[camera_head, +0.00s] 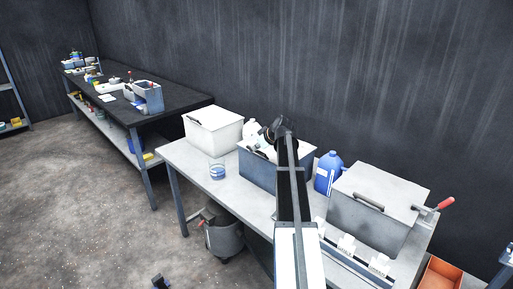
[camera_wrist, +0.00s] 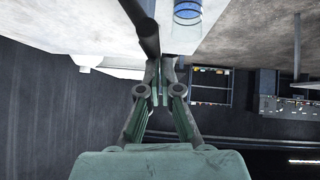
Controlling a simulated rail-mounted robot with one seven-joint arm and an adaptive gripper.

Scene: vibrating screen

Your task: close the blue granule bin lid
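The blue-grey bin (camera_head: 262,176) stands mid-table, between a white bin and a grey bin. My arm hides part of it. Its pale top (camera_head: 262,146) shows only in part; I cannot tell whether the lid is fully down. My gripper (camera_head: 270,129) is above the back of this bin in the head view. In the wrist view my gripper (camera_wrist: 160,66) has its fingertips drawn together, with nothing visible between them. A dark bar (camera_wrist: 141,27), which looks like a lid handle, lies just beside the fingertips; contact is unclear.
A white bin (camera_head: 214,131) stands left and a grey lidded bin (camera_head: 375,207) right. A blue jug (camera_head: 327,174) is beside the blue-grey bin. A clear blue-ringed container (camera_head: 217,173) sits near the front edge. The wall rises behind the table.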

